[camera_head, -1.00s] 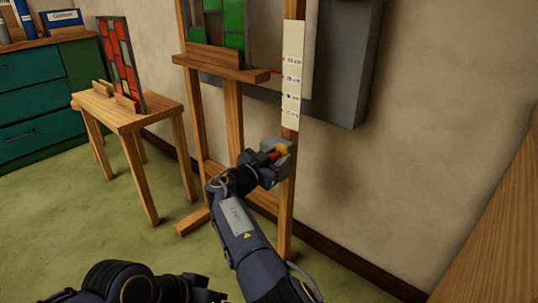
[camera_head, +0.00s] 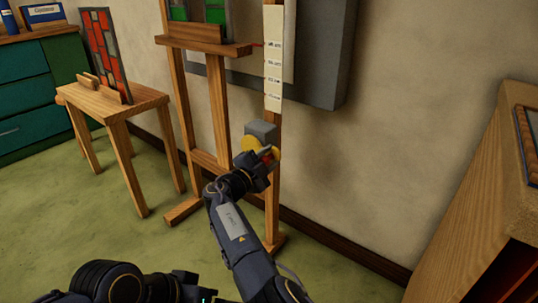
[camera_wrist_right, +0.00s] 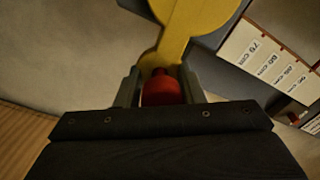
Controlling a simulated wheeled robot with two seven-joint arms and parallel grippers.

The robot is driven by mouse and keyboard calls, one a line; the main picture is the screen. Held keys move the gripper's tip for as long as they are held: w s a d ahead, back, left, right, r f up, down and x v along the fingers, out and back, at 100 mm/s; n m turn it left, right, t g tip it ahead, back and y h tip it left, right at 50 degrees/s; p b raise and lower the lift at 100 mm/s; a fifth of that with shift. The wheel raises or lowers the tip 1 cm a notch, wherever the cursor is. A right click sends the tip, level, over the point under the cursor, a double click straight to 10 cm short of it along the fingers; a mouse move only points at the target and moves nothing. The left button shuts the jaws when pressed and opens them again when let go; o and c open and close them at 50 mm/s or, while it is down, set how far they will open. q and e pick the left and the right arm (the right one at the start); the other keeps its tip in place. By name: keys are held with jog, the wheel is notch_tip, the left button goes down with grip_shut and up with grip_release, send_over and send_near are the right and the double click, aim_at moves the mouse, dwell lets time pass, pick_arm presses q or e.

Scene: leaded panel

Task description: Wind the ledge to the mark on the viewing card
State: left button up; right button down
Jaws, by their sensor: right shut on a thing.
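The wooden ledge (camera_head: 205,46) runs across the easel and bears a green leaded panel (camera_head: 200,10). A small red pointer (camera_head: 258,44) at its right end is about level with the top printed line of the pale viewing card (camera_head: 272,82). The card also shows in the right wrist view (camera_wrist_right: 262,50). My right gripper (camera_head: 266,158) is shut on the red knob (camera_wrist_right: 160,88) of the yellow crank (camera_wrist_right: 192,18). The crank is beside a grey box (camera_head: 262,130) on the easel's right post. Only my left arm shows at the bottom; its gripper is out of view.
A small wooden table (camera_head: 120,100) with a red leaded panel (camera_head: 105,50) stands left of the easel. A teal cabinet (camera_head: 25,100) is behind it. A wooden cabinet (camera_head: 470,190) is at the right. Green floor (camera_head: 60,210) lies open in front.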

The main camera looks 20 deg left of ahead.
jog(key=shift+f+m, duration=0.4)
jog(key=shift+f, duration=0.25)
pick_arm(q)
jog(key=shift+d, duration=0.1)
pick_arm(e)
jog(key=c, duration=1.1)
grip_release()
jog(key=shift+w+a, duration=0.1)
jog(key=shift+o, duration=0.2)
jog(key=shift+r, duration=0.1)
